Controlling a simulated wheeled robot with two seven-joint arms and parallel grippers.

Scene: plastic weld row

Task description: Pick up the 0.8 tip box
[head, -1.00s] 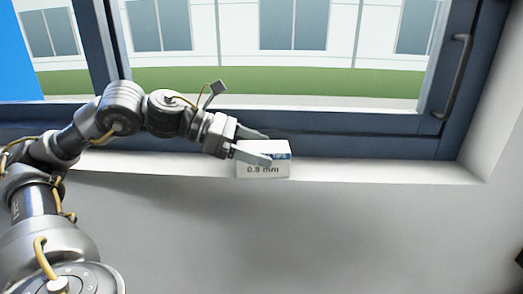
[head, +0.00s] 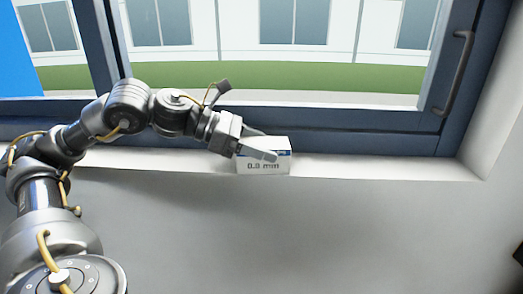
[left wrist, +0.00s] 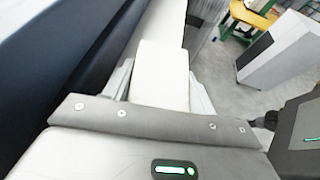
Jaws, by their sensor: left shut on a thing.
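The 0.8 tip box (head: 264,168) is a small white box with a blue band on top and "0.8 mm" on its front. It sits on the window sill in the head view. My left gripper (head: 262,148) reaches in from the left and is shut on the box, one finger along the front side and the other behind it. In the left wrist view the white box (left wrist: 161,75) lies between the two fingers of my left gripper (left wrist: 160,88). Its label is not visible there. I cannot see that it is lifted off the sill. My right gripper is not in view.
The white window sill (head: 390,168) is clear to the right of the box. The dark blue window frame (head: 350,143) rises close behind it, with a handle (head: 458,75) at the right. The left wrist view shows a white cabinet (left wrist: 275,50) on the floor.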

